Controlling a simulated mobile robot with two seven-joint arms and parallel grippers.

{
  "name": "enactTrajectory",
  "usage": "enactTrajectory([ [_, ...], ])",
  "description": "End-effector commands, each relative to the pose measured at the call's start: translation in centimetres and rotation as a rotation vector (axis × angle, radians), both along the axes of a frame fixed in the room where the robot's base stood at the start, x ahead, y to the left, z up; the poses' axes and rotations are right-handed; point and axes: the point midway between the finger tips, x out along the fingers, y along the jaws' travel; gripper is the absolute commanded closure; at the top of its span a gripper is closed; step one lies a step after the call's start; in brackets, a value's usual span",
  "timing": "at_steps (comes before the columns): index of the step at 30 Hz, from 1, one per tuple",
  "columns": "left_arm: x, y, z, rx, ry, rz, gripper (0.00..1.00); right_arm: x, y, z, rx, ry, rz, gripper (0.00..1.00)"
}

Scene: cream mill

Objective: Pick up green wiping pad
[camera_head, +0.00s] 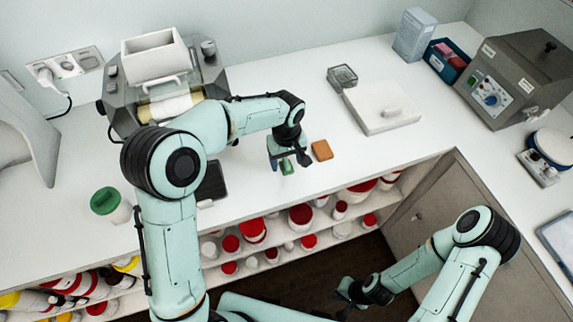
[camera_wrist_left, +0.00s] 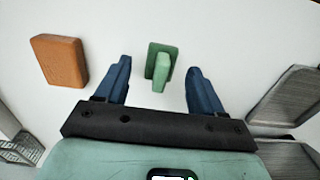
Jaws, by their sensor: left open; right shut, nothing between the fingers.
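The green wiping pad (camera_wrist_left: 161,62) lies on the white counter in the left wrist view, with a raised grip on top. It also shows in the head view (camera_head: 287,167), partly covered by my left gripper. My left gripper (camera_head: 289,164) is open above the pad. In the left wrist view its two blue fingers (camera_wrist_left: 159,80) stand on either side of the pad, apart from it. My right gripper (camera_head: 343,294) is low at the bottom of the head view, over the dark floor, shut and empty.
An orange block (camera_head: 322,150) lies right beside the pad. The mill (camera_head: 158,80) is at the back left. A green-lidded cup (camera_head: 110,205) stands left. Shelves with jars lie below the counter's front edge.

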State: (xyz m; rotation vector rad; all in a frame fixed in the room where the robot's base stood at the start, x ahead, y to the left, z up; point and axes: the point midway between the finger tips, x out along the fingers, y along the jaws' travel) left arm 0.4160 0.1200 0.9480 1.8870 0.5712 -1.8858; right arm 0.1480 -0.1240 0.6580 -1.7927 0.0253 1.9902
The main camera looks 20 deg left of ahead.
Motion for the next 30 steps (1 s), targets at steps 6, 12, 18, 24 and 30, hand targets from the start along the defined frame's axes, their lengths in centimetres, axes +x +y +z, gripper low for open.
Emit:
enactTrajectory([
  [6,0.0,0.0,-1.2,0.0,0.001,0.0,0.32,0.0,0.0,0.0,0.0,0.0,0.0,1.0],
  [12,0.0,0.0,-1.1,0.001,0.001,0.0,0.51,0.0,0.0,0.0,0.0,0.0,0.0,1.0],
  [18,0.0,0.0,-1.1,0.0,0.0,0.0,0.91,0.0,0.0,0.0,0.0,0.0,0.0,1.0],
  [24,0.0,0.0,-1.1,0.0,0.0,0.0,0.96,0.0,0.0,0.0,0.0,0.0,0.0,1.0],
  [30,0.1,0.0,-0.1,-0.001,-0.003,0.001,0.96,0.1,0.0,0.1,0.0,-0.001,0.0,1.0],
])
